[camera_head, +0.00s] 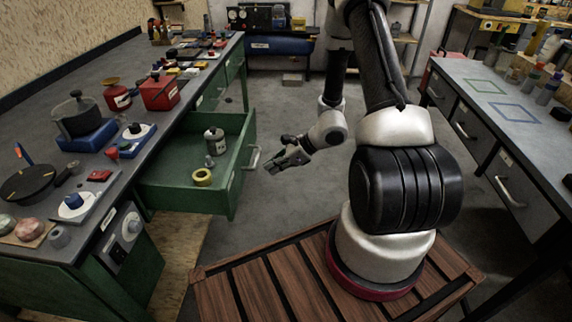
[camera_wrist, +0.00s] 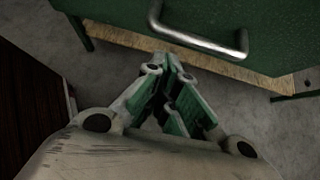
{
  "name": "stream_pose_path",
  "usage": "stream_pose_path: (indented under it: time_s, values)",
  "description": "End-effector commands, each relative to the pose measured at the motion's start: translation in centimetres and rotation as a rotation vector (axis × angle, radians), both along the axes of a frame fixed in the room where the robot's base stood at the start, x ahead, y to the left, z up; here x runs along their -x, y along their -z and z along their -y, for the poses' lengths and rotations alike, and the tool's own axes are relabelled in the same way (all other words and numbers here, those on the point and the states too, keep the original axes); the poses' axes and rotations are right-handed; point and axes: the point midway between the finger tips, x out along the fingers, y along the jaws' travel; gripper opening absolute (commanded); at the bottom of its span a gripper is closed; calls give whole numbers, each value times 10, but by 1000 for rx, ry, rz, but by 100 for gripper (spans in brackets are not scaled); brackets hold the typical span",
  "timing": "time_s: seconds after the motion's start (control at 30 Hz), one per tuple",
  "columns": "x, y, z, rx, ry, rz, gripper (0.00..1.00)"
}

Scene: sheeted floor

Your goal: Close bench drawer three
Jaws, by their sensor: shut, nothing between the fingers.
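A green bench drawer (camera_head: 185,190) stands pulled out from the left bench in the head view. It holds a grey can (camera_head: 214,141) and a yellow ring (camera_head: 202,178). Its metal handle (camera_head: 252,158) is on the front face. My gripper (camera_head: 272,168) is shut and empty, just right of the handle. In the wrist view my gripper (camera_wrist: 176,68) points at the drawer front (camera_wrist: 190,15), with the handle (camera_wrist: 200,40) just beyond the fingertips. The fingers seem apart from the handle. I cannot read a number on this drawer.
The left bench top (camera_head: 130,160) bears a pot (camera_head: 76,115), red boxes and other small items. A grey bench (camera_head: 490,110) with drawers stands at the right. A blue case (camera_head: 280,45) lies at the back.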

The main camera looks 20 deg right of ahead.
Motion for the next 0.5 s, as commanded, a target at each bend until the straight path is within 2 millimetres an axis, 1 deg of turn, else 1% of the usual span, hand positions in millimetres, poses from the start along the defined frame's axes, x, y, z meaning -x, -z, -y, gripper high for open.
stream_pose_path:
  time_s: [0.03, 0.2, 0.5]
  values:
    - [-2, -1, -5, 0, -2, 1, 0]
    - [-6, -3, -11, 0, -1, 0, 0]
    - [-7, -3, -12, 0, -1, 1, 0]
